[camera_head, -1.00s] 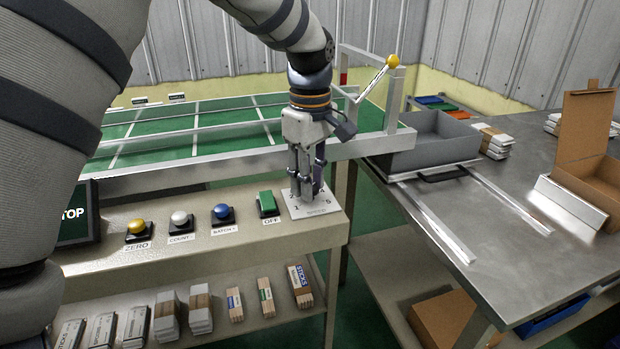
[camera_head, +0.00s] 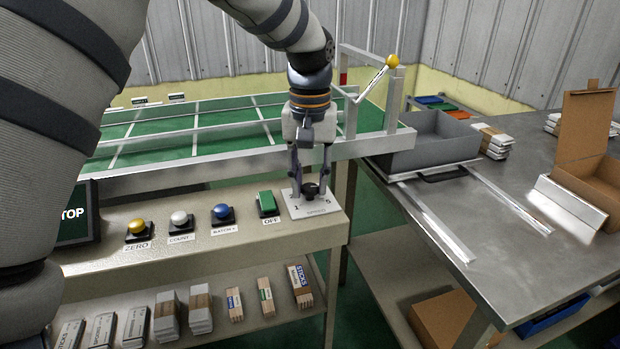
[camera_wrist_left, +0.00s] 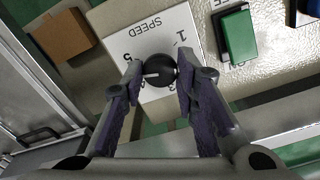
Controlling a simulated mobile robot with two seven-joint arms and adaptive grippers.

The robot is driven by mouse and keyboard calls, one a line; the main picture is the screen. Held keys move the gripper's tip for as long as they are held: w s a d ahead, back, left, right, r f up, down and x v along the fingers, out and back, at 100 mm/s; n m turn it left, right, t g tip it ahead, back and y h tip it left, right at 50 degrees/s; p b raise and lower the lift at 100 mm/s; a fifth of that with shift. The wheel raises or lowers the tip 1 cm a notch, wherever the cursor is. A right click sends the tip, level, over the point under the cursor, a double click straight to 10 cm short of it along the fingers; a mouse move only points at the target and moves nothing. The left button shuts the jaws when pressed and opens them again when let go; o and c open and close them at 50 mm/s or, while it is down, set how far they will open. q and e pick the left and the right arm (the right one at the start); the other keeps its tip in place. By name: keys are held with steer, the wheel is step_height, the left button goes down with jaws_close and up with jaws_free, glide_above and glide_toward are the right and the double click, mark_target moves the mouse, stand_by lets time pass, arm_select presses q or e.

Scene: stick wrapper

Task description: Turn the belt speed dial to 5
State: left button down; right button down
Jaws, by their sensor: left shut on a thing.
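The belt speed dial is a black round knob (camera_head: 311,190) on a white plate (camera_head: 318,209) at the right end of the control panel. My left gripper (camera_head: 311,184) points down over it, shut on the knob with one finger on each side. In the left wrist view, the knob (camera_wrist_left: 160,71) sits between the two finger pads. Its white pointer line faces left there, toward the side with the printed 5, slightly below that number. The 1 is at upper right; the number below the knob is partly covered. My right gripper is not in view.
Beside the plate is a green OFF switch (camera_head: 267,203), then blue (camera_head: 223,213), white (camera_head: 179,218) and yellow (camera_head: 137,228) buttons. The green belt's metal rail (camera_head: 230,164) runs behind the panel. A grey tray (camera_head: 430,145) stands on the metal table at right.

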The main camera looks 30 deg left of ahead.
mark_target(310, 187)
arm_select(q)
steer(key=shift+f+m, duration=0.1)
steer(key=shift+m, duration=1.5)
steer(key=c, duration=1.3)
jaws_free()
step_height(310, 187, up, 12)
steer(key=shift+r, duration=0.1)
